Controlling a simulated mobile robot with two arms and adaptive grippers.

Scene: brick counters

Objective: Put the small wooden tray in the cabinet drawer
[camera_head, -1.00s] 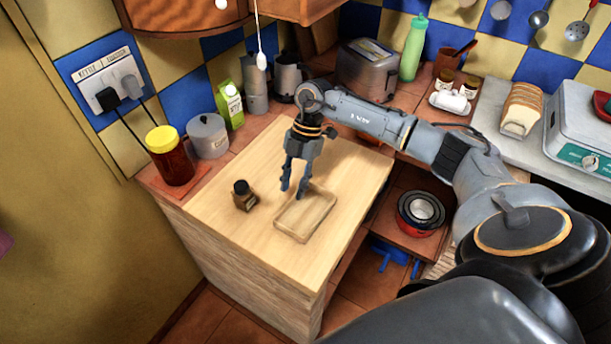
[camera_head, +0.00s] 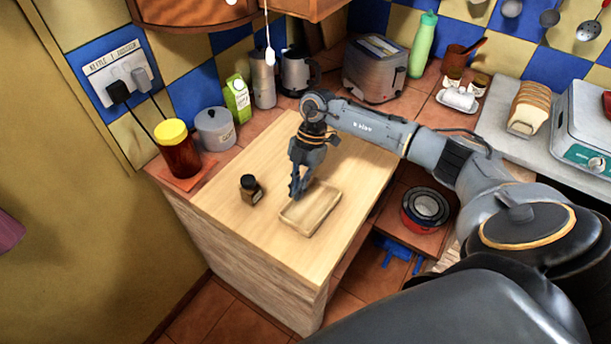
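The small wooden tray (camera_head: 322,219) lies flat on the light wooden countertop (camera_head: 237,232), near its right edge. My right gripper (camera_head: 297,193) points down at the tray's left rim. Its fingers are close together and look shut on that rim; they hide a little of it. The tray appears to rest on the counter still. My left gripper is out of view. I cannot make out a cabinet drawer; the wooden side (camera_head: 250,280) of the counter unit shows below the top.
A small dark-capped jar (camera_head: 251,191) stands left of the tray. A yellow-lidded jar (camera_head: 178,152), a grey canister (camera_head: 215,130) and a green carton (camera_head: 237,99) line the back left. Stacked bowls (camera_head: 425,209) sit on a lower shelf at right. The counter's front is clear.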

